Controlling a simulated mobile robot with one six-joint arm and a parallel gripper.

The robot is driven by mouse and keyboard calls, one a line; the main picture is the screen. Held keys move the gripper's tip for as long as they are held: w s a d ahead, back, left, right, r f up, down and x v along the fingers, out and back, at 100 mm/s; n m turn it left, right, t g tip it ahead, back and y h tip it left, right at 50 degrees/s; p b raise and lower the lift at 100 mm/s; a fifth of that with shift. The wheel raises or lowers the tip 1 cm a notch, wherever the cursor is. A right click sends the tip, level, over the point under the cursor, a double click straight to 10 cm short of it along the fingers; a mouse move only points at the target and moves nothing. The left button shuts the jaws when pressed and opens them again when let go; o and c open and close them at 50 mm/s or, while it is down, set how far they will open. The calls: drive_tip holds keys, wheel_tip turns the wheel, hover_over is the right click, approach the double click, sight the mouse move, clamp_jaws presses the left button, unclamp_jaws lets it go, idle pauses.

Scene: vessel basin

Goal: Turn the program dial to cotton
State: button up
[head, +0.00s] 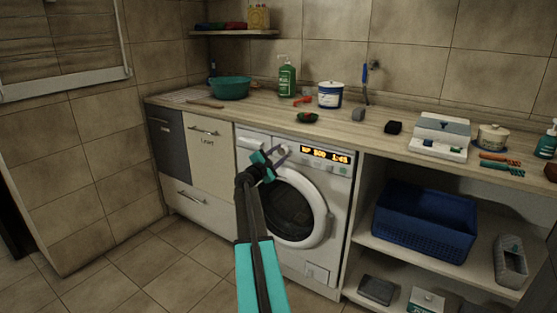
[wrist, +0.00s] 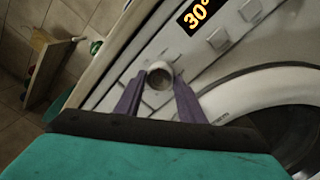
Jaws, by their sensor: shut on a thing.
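The white washing machine (head: 317,273) stands under the counter, with its round door closed. Its control panel has a lit orange display (head: 325,156); part of it shows in the wrist view (wrist: 197,14) and reads 30°. The program dial (wrist: 160,72) is a small round pale knob on the panel. My gripper (head: 280,154) reaches the panel left of the display. In the wrist view my gripper (wrist: 160,78) has its two purple fingers on either side of the dial, shut on it. In the head view the gripper mostly hides the dial. The dial's marking cannot be read.
The wooden counter (head: 260,110) runs above the machine and holds a green bottle (head: 286,78), a teal basin (head: 230,88) and a white-blue tub (head: 330,95). A blue basket (head: 425,222) sits on the shelf at right. Flat panel buttons lie close to the fingers. The floor in front is clear.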

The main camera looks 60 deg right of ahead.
drive_tip(key=shift+d+r, duration=0.15)
idle(0.3)
drive_tip(key=o, duration=1)
drive_tip(key=shift+o, duration=0.2)
drive_tip(key=shift+a, duration=0.25)
drive_tip(key=a, duration=1.3)
drive_tip(key=shift+s+a+f, duration=0.2)
drive_tip(key=shift+s+f, duration=0.1)
drive_tip(key=shift+f, duration=0.15)
